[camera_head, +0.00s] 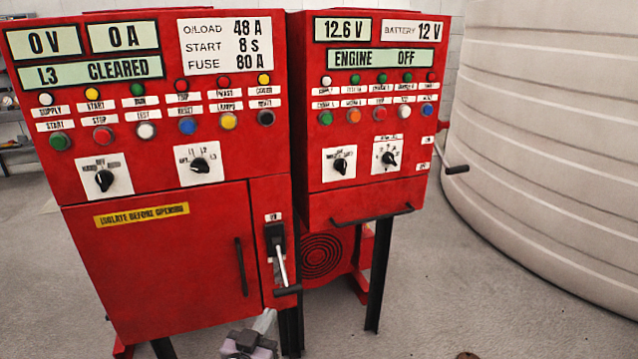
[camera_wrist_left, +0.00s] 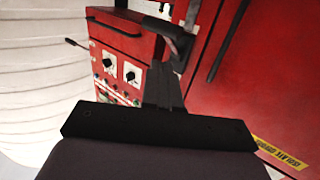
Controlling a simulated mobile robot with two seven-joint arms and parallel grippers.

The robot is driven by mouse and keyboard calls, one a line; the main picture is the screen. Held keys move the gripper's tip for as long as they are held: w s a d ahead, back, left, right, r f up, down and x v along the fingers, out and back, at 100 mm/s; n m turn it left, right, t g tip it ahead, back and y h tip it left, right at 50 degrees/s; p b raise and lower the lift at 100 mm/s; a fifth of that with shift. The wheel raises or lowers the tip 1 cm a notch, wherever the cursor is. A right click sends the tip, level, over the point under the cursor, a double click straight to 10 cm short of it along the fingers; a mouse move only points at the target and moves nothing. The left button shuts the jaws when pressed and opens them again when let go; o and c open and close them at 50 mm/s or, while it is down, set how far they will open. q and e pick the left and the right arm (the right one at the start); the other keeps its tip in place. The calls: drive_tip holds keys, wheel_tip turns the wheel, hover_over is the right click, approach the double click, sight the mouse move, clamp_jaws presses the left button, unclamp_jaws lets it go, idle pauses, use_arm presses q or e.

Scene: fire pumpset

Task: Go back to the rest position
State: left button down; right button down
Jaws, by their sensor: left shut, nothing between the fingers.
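My left gripper (camera_head: 266,318) shows at the bottom of the head view, low in front of the red cabinets. In the left wrist view its dark fingers (camera_wrist_left: 164,85) are together with nothing between them. The fingers point towards the black lever handle (camera_wrist_left: 178,42) on the left cabinet's side strip; I cannot tell how large the gap is. In the head view this lever switch (camera_head: 278,250) has its bright shaft pointing down to a black grip. My right gripper is in neither view.
The left red cabinet (camera_head: 170,250) has a closed door with a black handle (camera_head: 241,267). The right red cabinet (camera_head: 365,190) stands on dark legs, with a bar handle (camera_head: 372,216) and a side crank (camera_head: 455,169). A large white tank (camera_head: 550,140) stands right. Grey floor (camera_head: 430,290) is open between.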

use_arm(q)
drive_tip(key=s+a+f+g, duration=0.2)
drive_tip(key=s, duration=0.7)
drive_tip(key=s+a+f+g+y+p, duration=0.1)
drive_tip(key=s+a+f+g, duration=0.1)
drive_tip(key=s, duration=0.7)
drive_tip(key=s+a+f+g, duration=0.2)
drive_tip(key=s+a+f, duration=0.1)
drive_tip(key=s, duration=0.6)
drive_tip(key=shift+s+f+g, duration=0.25)
drive_tip(key=shift+f+g, duration=0.15)
drive_tip(key=shift+f, duration=0.25)
